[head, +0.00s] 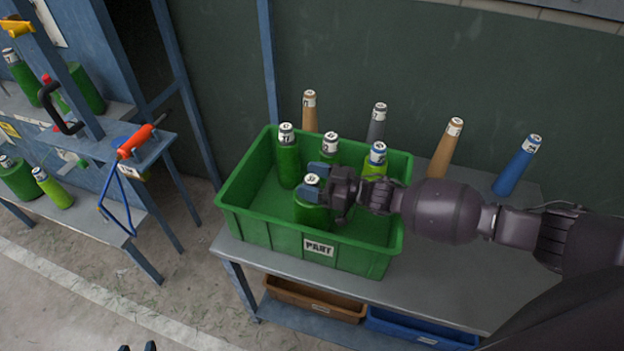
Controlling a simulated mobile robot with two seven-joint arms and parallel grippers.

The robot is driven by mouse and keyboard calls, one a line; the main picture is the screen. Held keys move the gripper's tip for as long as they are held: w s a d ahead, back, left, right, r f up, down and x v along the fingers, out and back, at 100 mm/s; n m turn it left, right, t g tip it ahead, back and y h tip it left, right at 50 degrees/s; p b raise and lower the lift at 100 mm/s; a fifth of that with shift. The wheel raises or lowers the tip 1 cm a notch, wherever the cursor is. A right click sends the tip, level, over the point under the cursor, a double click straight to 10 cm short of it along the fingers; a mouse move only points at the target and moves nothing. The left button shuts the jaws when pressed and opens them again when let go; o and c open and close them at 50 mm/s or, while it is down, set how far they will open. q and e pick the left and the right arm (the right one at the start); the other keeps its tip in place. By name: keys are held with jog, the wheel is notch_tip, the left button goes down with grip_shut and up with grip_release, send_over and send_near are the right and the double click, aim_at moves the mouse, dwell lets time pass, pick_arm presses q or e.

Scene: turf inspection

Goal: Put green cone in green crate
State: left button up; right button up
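The green crate (252,225) stands on a grey table, with a label reading "PART" on its front. A green cone (312,215) with a white-labelled top is inside the crate near the front wall. My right gripper (315,182) reaches in from the right, its blue fingers on either side of this cone's upper part, seemingly closed on it. The crate's wall hides the cone's base. Other cones stand in the crate: green ones (288,165) (329,150) and one with a blue top (375,165). Two dark tips of my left gripper (137,347) show at the bottom edge, apart and empty.
Behind the crate stand a tan cone (310,115), a grey cone (376,128), another tan cone (446,150) and a blue cone (517,167). Brown (315,300) and blue (420,330) bins sit below. A left-hand rack (85,225) holds green items and tools.

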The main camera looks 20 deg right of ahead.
jog(key=shift+r, duration=0.2)
jog(key=v, duration=0.7)
jog(key=shift+s+d+b, duration=0.15)
jog(key=shift+d+b, duration=0.1)
jog(key=shift+b, duration=0.05)
